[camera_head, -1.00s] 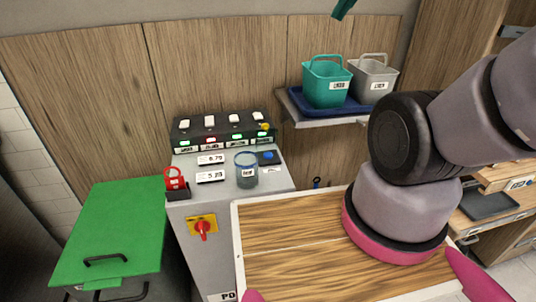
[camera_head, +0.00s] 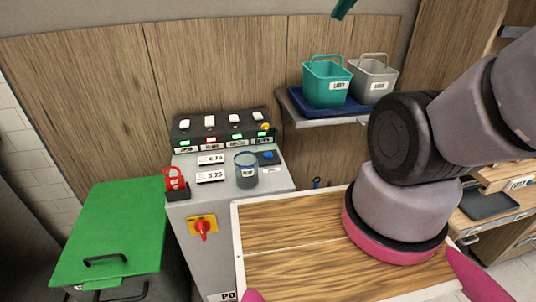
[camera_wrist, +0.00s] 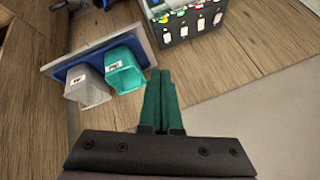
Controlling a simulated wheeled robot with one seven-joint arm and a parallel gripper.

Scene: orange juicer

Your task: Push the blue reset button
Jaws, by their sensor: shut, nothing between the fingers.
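The blue button (camera_head: 268,155) sits on a small dark box on top of the grey control cabinet (camera_head: 225,210), right of a blue-rimmed grey cup (camera_head: 246,171). My gripper is green-fingered; only its tip (camera_head: 343,10) shows at the top edge of the head view, high above the shelf and apart from the button. In the wrist view my gripper (camera_wrist: 160,75) has its two fingers together with nothing between them.
A teal bucket (camera_head: 326,82) and a grey bucket (camera_head: 371,80) stand in a blue tray (camera_head: 325,112) on a wall shelf, right of the cabinet. A green-lidded bin (camera_head: 115,225) is at left.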

